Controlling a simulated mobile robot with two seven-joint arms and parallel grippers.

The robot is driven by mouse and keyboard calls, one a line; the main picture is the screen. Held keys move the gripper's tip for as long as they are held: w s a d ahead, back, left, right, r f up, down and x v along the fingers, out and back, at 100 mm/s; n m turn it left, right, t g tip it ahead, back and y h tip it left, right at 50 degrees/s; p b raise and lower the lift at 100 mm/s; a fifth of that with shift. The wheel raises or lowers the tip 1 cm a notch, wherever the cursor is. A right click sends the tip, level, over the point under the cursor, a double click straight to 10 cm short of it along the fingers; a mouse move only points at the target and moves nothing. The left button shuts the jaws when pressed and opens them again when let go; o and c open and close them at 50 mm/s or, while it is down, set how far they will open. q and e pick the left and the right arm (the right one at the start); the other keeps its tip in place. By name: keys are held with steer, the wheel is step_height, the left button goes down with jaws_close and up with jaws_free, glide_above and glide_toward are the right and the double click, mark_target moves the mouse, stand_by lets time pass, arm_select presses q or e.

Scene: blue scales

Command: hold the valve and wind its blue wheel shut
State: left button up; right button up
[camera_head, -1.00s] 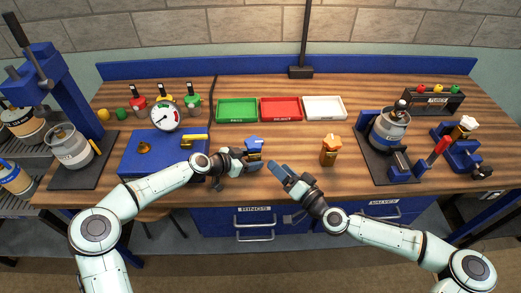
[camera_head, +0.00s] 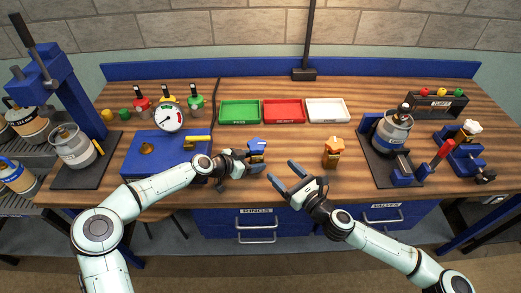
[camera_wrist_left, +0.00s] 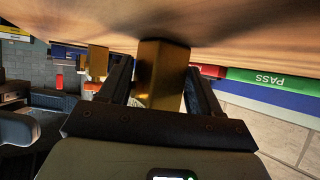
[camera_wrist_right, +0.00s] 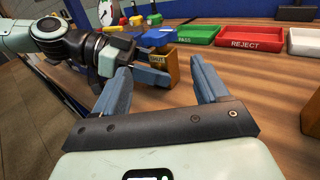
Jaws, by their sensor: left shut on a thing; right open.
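The valve with the blue wheel (camera_head: 256,143) stands on the bench near its front edge, with a brass body. My left gripper (camera_head: 254,158) is shut on its body from the left; in the left wrist view the brass body (camera_wrist_left: 163,75) sits between the two fingers. In the right wrist view the blue wheel (camera_wrist_right: 158,37) tops the body, beyond my right fingers. My right gripper (camera_head: 281,178) is open and empty, to the right of the valve and in front of it, apart from it.
A second valve with an orange wheel (camera_head: 333,145) stands to the right. Green (camera_head: 239,121), red (camera_head: 284,121) and white (camera_head: 327,120) trays lie behind. A blue gauge box (camera_head: 150,165) is at left; a dark mat (camera_head: 383,173) carries a grey cylinder at right.

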mark_target(262, 153)
steer(key=x, duration=1.1)
steer(key=shift+w+a, duration=0.25)
steer(key=c, duration=0.8)
steer(key=shift+a, duration=0.1)
